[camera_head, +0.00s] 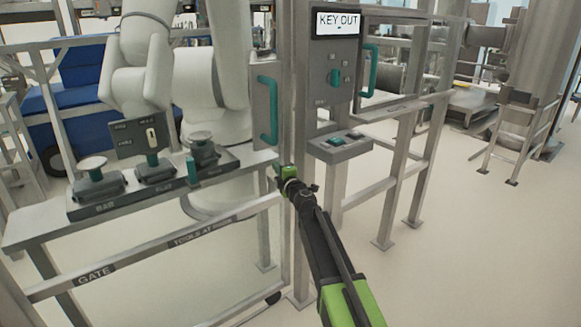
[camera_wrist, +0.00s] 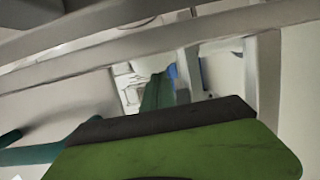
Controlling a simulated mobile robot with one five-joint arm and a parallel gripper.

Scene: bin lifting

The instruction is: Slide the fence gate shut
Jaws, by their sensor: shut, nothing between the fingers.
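The fence gate (camera_head: 95,275) is a grey metal frame labelled GATE, across the left and middle of the head view. A teal upright handle (camera_head: 268,110) sits on a plate at its right end, close to the grey post (camera_head: 298,80). I cannot tell whether a gap remains between them. My gripper (camera_head: 286,172) is shut and empty, below the handle and beside the post. Contact with the gate is unclear. In the wrist view, my green and dark gripper body fills the bottom, and a teal piece (camera_wrist: 158,92) shows beyond it.
A control panel (camera_head: 335,75) reading KEY OUT stands right of the post, with a second teal handle (camera_head: 369,70) and a button box (camera_head: 340,146). A shelf with several tools (camera_head: 155,168) is at left, before a white robot arm (camera_head: 150,60).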

